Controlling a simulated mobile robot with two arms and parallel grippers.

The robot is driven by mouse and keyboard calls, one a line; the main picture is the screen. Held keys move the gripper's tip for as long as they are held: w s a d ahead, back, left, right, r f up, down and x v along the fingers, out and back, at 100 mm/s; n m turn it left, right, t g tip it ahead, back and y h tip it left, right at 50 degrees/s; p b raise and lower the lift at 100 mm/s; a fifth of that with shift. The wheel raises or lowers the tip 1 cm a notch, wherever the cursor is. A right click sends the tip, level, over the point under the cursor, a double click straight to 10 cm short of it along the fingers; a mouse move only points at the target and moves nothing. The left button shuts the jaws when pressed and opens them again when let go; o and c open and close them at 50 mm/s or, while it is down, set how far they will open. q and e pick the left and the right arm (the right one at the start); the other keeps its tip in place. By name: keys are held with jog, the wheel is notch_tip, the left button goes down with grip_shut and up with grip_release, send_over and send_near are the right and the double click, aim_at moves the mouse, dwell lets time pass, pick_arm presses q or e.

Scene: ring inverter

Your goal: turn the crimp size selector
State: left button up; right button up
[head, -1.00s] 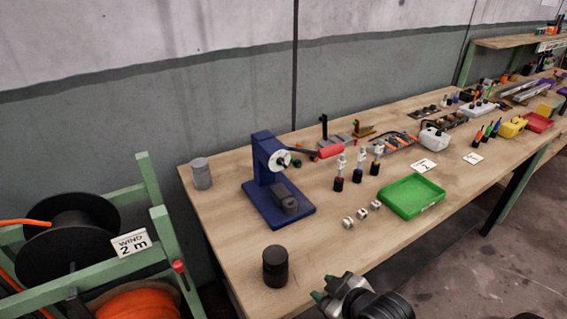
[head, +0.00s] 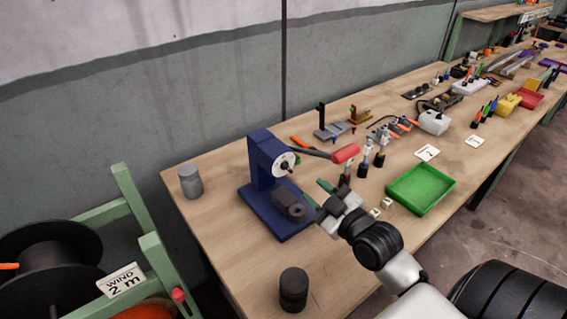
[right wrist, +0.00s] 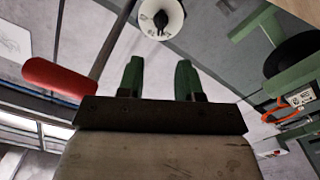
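The crimp size selector looks to be the black knob on the white round dial (head: 284,163) on the front of the blue crimp press (head: 262,165). In the right wrist view the dial (right wrist: 150,30) shows at the top, beyond the fingertips. My right gripper (head: 315,194) has green fingers and is over the table just right of the press, lower than the dial and apart from it. Its fingers (right wrist: 160,72) are spread with nothing between them. My left gripper is not in view.
The press's lever with a red handle (head: 346,153) reaches out to the right above my right gripper. A green tray (head: 421,190) and small dark-based bottles stand to the right. A dark cylinder (head: 293,289) stands at the front edge, a grey one (head: 190,181) at the left.

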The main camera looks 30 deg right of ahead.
aim_at(289, 168)
jog(key=w, duration=0.3)
jog(key=w+p, duration=0.1)
jog(key=w, duration=0.2)
jog(key=w+p, duration=0.1)
jog(key=w, duration=0.2)
jog(key=shift+a, duration=0.4)
jog(key=shift+w, duration=0.2)
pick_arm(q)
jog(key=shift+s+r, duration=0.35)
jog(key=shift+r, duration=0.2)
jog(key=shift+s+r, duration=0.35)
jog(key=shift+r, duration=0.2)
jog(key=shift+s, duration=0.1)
pick_arm(e)
jog(key=shift+c, duration=0.8)
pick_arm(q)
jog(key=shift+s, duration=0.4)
pick_arm(e)
grip_shut()
